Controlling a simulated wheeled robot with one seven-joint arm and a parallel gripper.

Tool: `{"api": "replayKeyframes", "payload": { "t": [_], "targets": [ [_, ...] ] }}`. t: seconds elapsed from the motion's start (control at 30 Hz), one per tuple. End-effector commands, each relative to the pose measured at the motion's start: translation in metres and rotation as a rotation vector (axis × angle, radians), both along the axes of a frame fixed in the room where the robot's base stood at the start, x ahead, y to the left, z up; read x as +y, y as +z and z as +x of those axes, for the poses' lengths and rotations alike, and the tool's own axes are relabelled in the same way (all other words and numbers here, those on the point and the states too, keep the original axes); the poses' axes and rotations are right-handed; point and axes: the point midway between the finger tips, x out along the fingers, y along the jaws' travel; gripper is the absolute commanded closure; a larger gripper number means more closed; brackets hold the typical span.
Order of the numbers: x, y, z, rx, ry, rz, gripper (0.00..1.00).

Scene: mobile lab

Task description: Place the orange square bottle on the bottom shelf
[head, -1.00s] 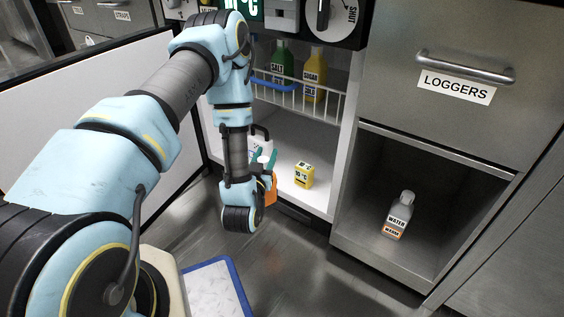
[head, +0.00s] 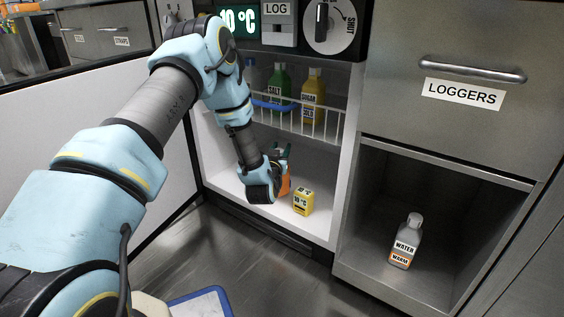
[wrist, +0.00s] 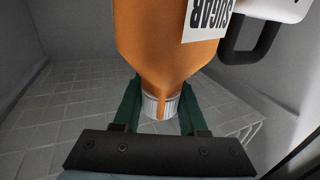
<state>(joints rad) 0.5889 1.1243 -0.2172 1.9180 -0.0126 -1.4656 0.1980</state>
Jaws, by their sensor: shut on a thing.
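The orange bottle (wrist: 165,40) with a SUGAR label fills the top middle of the wrist view. My gripper (wrist: 160,108) has its green fingers shut around the bottle's white ribbed cap and neck. In the head view the orange bottle (head: 285,184) shows only partly behind my wrist. My gripper (head: 284,152) is mostly hidden there by my arm. It is inside the open white cabinet, low over the bottom shelf (head: 322,205). I cannot tell whether the bottle touches the shelf.
A yellow 10 °C box (head: 303,201) stands on the bottom shelf just right of the bottle. A wire-fronted rack above holds a green bottle (head: 278,88) and a yellow bottle (head: 312,95). The open door (head: 90,115) is at left.

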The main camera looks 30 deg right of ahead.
Motion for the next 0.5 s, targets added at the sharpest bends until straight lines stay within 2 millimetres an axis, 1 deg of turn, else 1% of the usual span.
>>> {"api": "replayKeyframes", "payload": {
  "t": [0.03, 0.1, 0.23, 0.4, 0.5],
  "targets": [
    [-0.004, -0.001, 0.006, -0.003, 0.001, -0.002, 1.00],
    [-0.008, 0.000, 0.010, -0.002, 0.000, -0.002, 1.00],
    [-0.010, -0.003, 0.012, -0.001, 0.000, -0.001, 1.00],
    [-0.009, -0.026, 0.012, 0.001, 0.001, -0.001, 1.00],
    [-0.010, -0.036, 0.012, 0.000, 0.000, -0.001, 1.00]
  ]
}}
